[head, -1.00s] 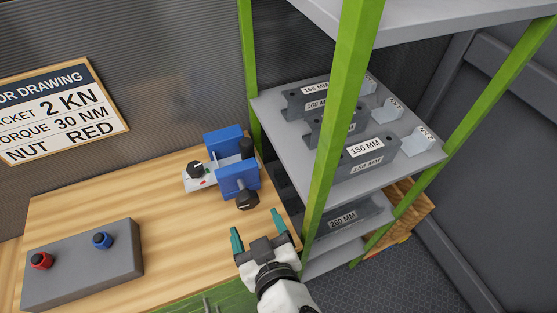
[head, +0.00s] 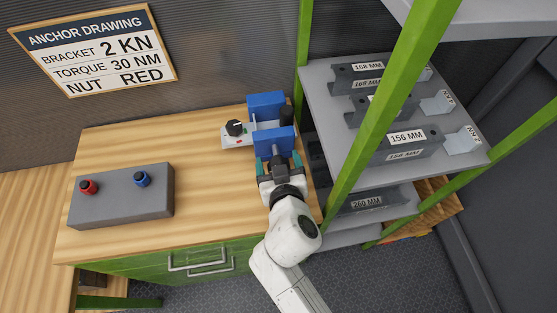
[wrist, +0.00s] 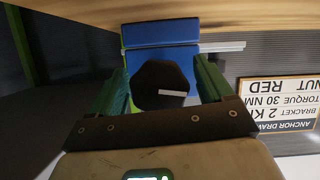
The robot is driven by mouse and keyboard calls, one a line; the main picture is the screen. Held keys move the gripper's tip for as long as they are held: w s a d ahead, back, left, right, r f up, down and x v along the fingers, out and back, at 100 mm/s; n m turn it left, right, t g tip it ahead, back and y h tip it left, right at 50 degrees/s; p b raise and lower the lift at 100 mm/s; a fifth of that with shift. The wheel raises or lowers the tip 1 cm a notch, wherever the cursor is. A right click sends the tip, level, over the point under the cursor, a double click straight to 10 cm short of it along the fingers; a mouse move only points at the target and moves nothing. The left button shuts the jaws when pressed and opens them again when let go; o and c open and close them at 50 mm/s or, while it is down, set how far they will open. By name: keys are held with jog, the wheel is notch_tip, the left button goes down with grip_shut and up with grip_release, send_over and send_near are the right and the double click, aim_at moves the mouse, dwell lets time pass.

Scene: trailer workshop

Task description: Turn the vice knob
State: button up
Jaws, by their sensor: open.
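The vice has two blue jaws (head: 273,141) and stands at the right end of the wooden bench. Its dark faceted knob (wrist: 160,78) faces my wrist camera, with a pale mark on its face. My gripper (head: 279,163) is open at the front of the vice. In the wrist view its two green fingers stand on either side of the knob, close to it; I cannot tell whether they touch it. In the head view the knob is mostly hidden by my gripper.
A small pale box with a black dial (head: 235,128) sits left of the vice. A grey block (head: 125,196) with red and blue knobs lies further left. A green shelf post (head: 376,110) and shelves with grey brackets rise close on the right. The bench between is clear.

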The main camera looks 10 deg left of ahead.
jog(key=c, duration=1)
jog(key=shift+o, duration=0.2)
jog(key=shift+f+n+h+b, duration=0.2)
jog(key=shift+n+h+b, duration=0.3)
jog(key=shift+b, duration=0.7)
jog(key=shift+r+n+h+b, duration=0.3)
jog(key=shift+n+b, duration=0.05)
jog(key=shift+n, duration=0.25)
jog(key=o, duration=1)
jog(key=shift+c, duration=0.2)
jog(key=b+v, duration=0.1)
jog(key=v, duration=0.9)
jog(key=shift+s, duration=0.4)
